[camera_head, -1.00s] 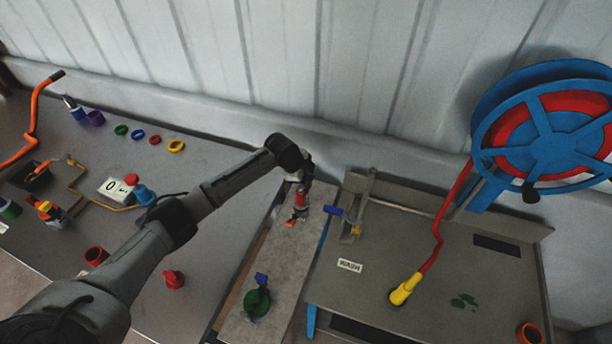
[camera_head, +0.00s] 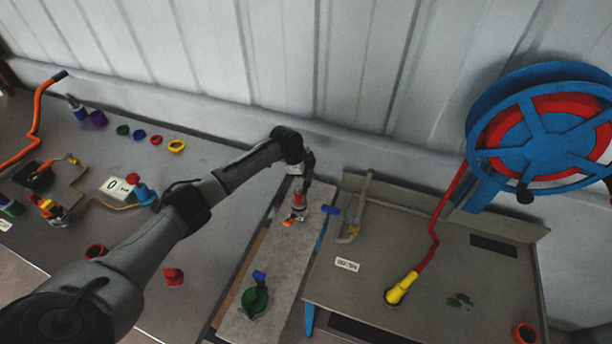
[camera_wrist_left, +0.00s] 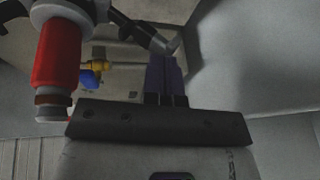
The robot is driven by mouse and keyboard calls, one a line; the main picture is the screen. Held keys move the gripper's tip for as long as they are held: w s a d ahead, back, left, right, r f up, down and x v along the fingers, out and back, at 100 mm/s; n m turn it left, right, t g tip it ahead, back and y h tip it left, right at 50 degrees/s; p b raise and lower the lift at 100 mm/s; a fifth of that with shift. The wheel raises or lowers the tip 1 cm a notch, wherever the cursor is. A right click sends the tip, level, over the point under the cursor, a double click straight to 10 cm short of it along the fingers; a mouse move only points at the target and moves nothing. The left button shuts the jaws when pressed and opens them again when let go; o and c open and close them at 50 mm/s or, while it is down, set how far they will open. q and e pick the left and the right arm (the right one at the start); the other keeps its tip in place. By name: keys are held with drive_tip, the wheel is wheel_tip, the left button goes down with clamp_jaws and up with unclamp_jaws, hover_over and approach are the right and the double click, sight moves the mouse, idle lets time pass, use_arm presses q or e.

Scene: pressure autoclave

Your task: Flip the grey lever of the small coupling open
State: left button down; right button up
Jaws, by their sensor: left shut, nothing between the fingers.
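A small red coupling (camera_head: 297,202) stands on the grey plank in the head view, with an orange-red part at its foot. In the left wrist view its red cylinder (camera_wrist_left: 57,55) is large at the upper left, with a pale end below. A dark grey lever-like bar (camera_wrist_left: 140,32) slants beside it, close to my fingertips; I cannot tell if they touch. My left gripper (camera_head: 307,182) is just behind the coupling in the head view. Its fingers (camera_wrist_left: 165,74) are together and empty, to the right of the red cylinder. My right gripper is not in view.
A green coupling with a blue handle (camera_head: 255,298) is nearer on the same plank (camera_head: 272,262). The right bench holds a yellow-ended red hose (camera_head: 402,287) and blue reel (camera_head: 548,140). A ribbed wall is behind.

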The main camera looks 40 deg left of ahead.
use_arm(q)
drive_tip(key=shift+r, duration=0.1)
drive_tip(key=shift+r+p, duration=0.25)
drive_tip(key=shift+p, duration=0.15)
drive_tip(key=s+r+p, duration=0.1)
drive_tip(key=p, duration=0.1)
drive_tip(key=s+d+r+p, duration=0.1)
drive_tip(key=r+p, duration=0.1)
drive_tip(key=shift+p, duration=0.35)
drive_tip(key=v, duration=0.9)
drive_tip(key=shift+a+r+b, duration=0.2)
drive_tip(key=shift+a+b, duration=0.1)
